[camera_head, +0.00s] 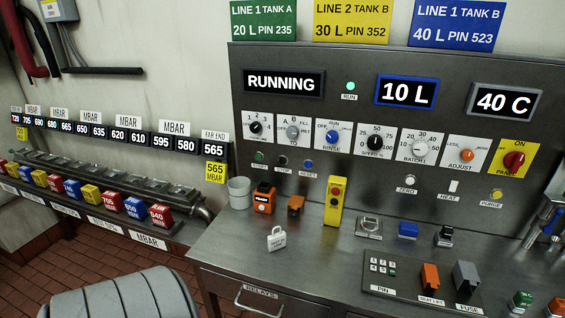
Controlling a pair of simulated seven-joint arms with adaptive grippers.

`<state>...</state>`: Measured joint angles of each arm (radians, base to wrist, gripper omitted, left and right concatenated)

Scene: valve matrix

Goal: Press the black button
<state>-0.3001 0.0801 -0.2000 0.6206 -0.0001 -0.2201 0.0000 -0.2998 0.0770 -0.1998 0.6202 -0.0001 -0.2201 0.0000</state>
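On the grey control panel (345,125), a row of small round buttons sits below the knobs at the left. The one labelled START (260,156) looks dark green. The middle one, labelled STOP (283,160), looks dark, perhaps black; it is too small to be sure. The RESET button (308,164) is blue. A small box with a black top (445,235) stands on the desk at the right; I cannot tell whether it is a button. Neither of my grippers is in view.
The steel desk (330,262) holds a grey cup (239,192), an orange box (264,199), a yellow upright control box (335,202) and a PIN keypad (383,266). Knobs line the panel above. A red PANEL knob (514,161) is at the right. The desk's front left is mostly clear.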

